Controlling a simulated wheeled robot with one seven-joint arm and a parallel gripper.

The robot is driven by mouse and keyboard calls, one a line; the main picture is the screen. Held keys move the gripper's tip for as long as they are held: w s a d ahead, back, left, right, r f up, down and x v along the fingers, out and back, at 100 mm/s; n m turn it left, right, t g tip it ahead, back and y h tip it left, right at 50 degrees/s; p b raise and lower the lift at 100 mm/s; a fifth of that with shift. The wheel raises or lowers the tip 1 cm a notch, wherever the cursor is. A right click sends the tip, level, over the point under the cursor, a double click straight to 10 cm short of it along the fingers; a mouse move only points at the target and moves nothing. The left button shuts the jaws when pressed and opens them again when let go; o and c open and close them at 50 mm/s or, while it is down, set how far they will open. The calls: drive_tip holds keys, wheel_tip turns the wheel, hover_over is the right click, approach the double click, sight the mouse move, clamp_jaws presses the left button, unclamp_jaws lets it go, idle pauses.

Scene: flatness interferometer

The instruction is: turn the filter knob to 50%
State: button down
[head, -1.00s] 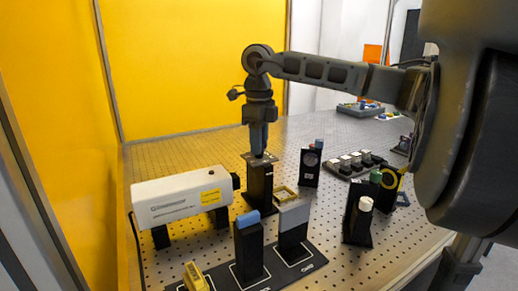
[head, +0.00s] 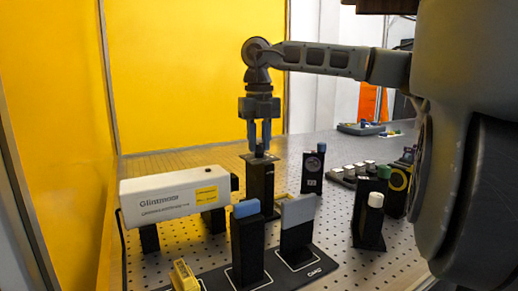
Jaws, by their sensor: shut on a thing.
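The filter block is a black upright post (head: 261,182) standing just right of the white laser's front end. A small dark knob (head: 259,151) shows at its top. My gripper (head: 264,146) points straight down over the post, with its two blue-grey fingers on either side of the knob. It is shut on the knob. The fingers partly cover the knob, and I cannot read its scale or its setting from here.
The white laser (head: 168,197) lies close to the left. In front, a black base mat (head: 222,277) carries a blue-topped block (head: 247,247) and a grey-topped block (head: 296,234). Other black posts (head: 369,218) stand to the right. A yellow panel (head: 200,75) closes the back.

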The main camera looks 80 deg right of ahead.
drive_tip(key=shift+m, duration=0.4)
drive_tip(key=c, duration=0.9)
unclamp_jaws()
drive_tip(key=shift+r, duration=0.1)
drive_tip(key=shift+r+b, duration=0.35)
drive_tip(key=shift+r, duration=3.45)
